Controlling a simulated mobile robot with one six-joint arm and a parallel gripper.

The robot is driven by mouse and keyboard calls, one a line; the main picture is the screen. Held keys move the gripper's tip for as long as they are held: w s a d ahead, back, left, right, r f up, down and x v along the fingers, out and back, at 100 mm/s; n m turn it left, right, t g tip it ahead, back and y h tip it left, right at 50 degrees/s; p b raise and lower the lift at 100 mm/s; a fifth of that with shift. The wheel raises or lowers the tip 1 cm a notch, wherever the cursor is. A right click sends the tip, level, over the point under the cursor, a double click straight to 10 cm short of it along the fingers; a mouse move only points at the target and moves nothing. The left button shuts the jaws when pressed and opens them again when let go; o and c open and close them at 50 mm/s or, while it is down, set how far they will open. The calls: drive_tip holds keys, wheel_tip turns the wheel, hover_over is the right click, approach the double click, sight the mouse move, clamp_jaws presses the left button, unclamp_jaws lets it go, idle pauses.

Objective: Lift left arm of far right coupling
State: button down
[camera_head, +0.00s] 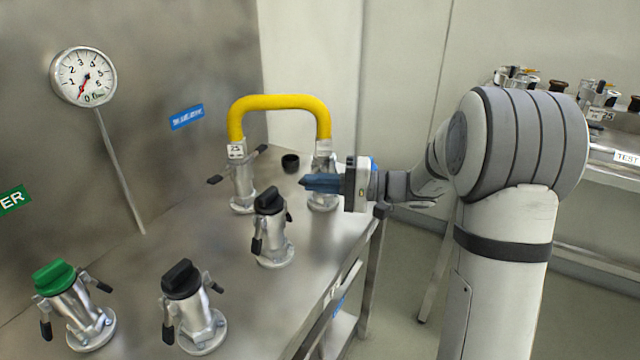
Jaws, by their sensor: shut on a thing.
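The far right coupling (323,203) is silver and stands upright at the right end of the yellow hose (280,102), near the table's right edge. My gripper (306,183) reaches in from the right, its blue fingers in front of the coupling's middle. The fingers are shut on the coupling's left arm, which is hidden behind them. The coupling's right side is also partly covered by the gripper body.
The far left coupling (243,190) holds the hose's other end, its arms spread. Black-capped couplings (273,235) (190,310) and a green-capped one (78,310) stand nearer. A gauge (83,77) is on the back wall.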

drive_tip(key=shift+r+m+y+p, duration=0.3)
drive_tip(key=shift+r+m+y, duration=0.1)
drive_tip(key=shift+m, duration=0.5)
drive_tip(key=c, duration=1.8)
unclamp_jaws()
drive_tip(key=shift+s+d+f, duration=0.1)
drive_tip(key=shift+s+d, duration=0.15)
drive_tip(key=shift+d, duration=1.05)
drive_tip(key=shift+s+d+f, duration=0.1)
drive_tip(key=shift+s+d, duration=0.1)
drive_tip(key=shift+d, duration=1.05)
drive_tip(key=shift+s+d+f, duration=0.1)
drive_tip(key=shift+s+d, duration=0.15)
drive_tip(key=shift+d, duration=1.05)
